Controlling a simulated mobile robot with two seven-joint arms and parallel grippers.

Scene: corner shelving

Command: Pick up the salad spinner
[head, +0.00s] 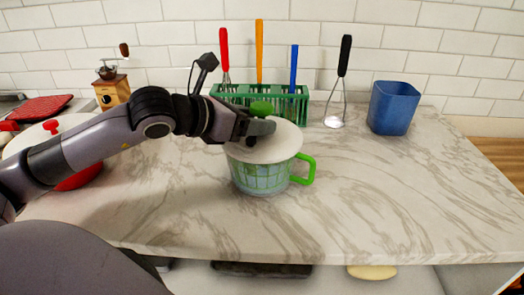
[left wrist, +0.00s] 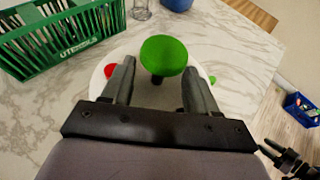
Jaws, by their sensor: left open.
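The salad spinner (head: 262,178) stands upright on the marble counter, with a green slotted basket body, a white lid and a green side handle. My left gripper (head: 262,125) is at its lid, beside the green top knob. In the left wrist view the green knob (left wrist: 163,56) shows just beyond and between the two spread fingers of my left gripper (left wrist: 158,82). The gripper is open; I cannot tell whether a finger touches the knob. A red button (left wrist: 109,71) shows on the lid.
A green utensil rack (head: 290,104) with several tools stands behind the spinner. A blue container (head: 393,108) is at the back right. A wooden grinder (head: 112,92) and a white-lidded red pot (head: 78,180) are at left. The counter's front right is clear.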

